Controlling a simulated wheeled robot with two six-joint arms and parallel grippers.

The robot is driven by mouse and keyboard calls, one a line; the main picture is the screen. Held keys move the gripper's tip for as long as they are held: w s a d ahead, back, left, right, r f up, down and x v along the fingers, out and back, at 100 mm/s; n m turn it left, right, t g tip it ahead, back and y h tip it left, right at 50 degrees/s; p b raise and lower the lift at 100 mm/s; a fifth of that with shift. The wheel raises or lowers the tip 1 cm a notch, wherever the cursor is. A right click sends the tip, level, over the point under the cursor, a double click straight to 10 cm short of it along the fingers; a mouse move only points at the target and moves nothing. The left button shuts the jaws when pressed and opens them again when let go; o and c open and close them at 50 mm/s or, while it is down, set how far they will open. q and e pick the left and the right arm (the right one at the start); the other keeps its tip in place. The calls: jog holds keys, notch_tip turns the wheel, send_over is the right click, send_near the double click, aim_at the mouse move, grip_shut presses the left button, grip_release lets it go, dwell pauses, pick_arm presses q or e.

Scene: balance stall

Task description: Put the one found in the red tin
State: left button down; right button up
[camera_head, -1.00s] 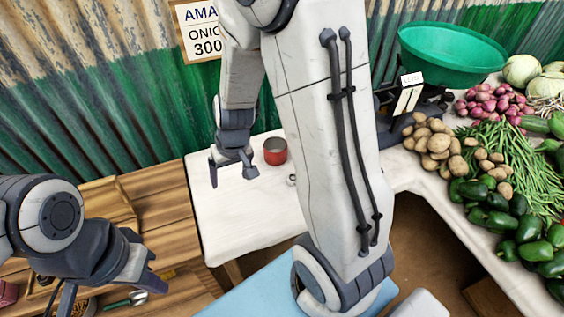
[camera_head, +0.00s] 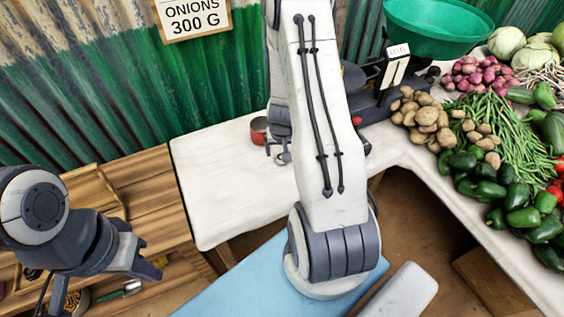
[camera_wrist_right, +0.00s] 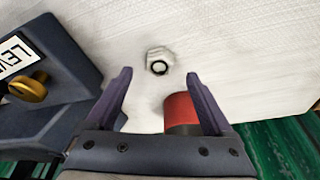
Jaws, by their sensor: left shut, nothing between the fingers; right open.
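The red tin (camera_head: 258,130) stands on the white table, and it also shows in the right wrist view (camera_wrist_right: 181,110) beside one finger. A small pale metal hex nut with a dark hole (camera_wrist_right: 158,60) lies on the white surface. My right gripper (camera_wrist_right: 158,76) is open and empty, with the nut ahead between its fingertips. In the head view my right gripper (camera_head: 281,157) is just right of the tin, partly hidden by my arm; I cannot make out the nut there. My left gripper (camera_head: 148,262) is shut and empty at the left, over the wooden bench.
A dark scale with a green pan (camera_head: 437,28) stands right of my right arm; its dark base with a brass knob (camera_wrist_right: 27,88) is close left in the wrist view. Potatoes (camera_head: 425,115), beans and peppers cover the right table. The white table's left part (camera_head: 215,185) is clear.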

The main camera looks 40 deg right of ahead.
jog(key=x, duration=0.3)
jog(key=shift+f+b, duration=0.25)
jog(key=shift+b, duration=0.15)
pick_arm(q)
jog(key=shift+f, duration=0.75)
pick_arm(e)
jog(key=shift+c, duration=0.4)
grip_shut()
jog(key=shift+r, duration=0.1)
